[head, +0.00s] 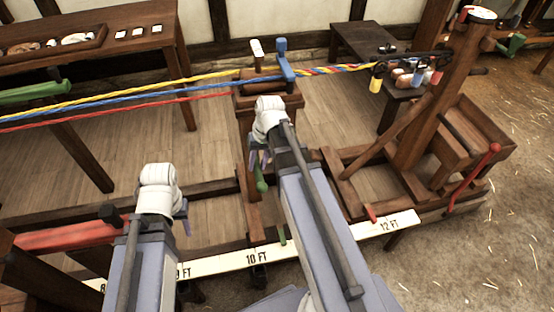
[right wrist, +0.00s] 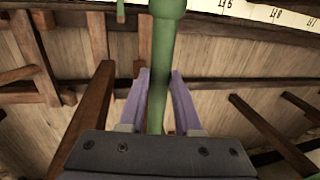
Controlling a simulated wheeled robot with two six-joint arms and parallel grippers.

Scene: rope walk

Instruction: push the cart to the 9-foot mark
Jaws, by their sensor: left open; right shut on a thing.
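The wooden cart (head: 262,97) stands on the rails in the middle of the head view, with a blue lever (head: 285,62) and a white-topped peg (head: 256,48) on top. Its green handle (head: 261,184) is between the fingers of my right gripper (head: 262,160), which is shut on it; the handle (right wrist: 158,90) also shows upright between the purple fingers in the right wrist view. A green pointer (head: 283,235) hangs over the white scale (head: 320,241), just right of the 10 FT label (head: 257,258). The 9 FT label (head: 184,272) is partly hidden by my left arm. My left gripper (head: 184,218) is open and empty.
Yellow, blue and red strands (head: 120,98) run from the left to the cart and continue as twisted rope (head: 335,70) to hooks at a wooden post (head: 440,90). The post's sled has a red lever (head: 474,178) and a red pointer (head: 370,213) near 12 FT.

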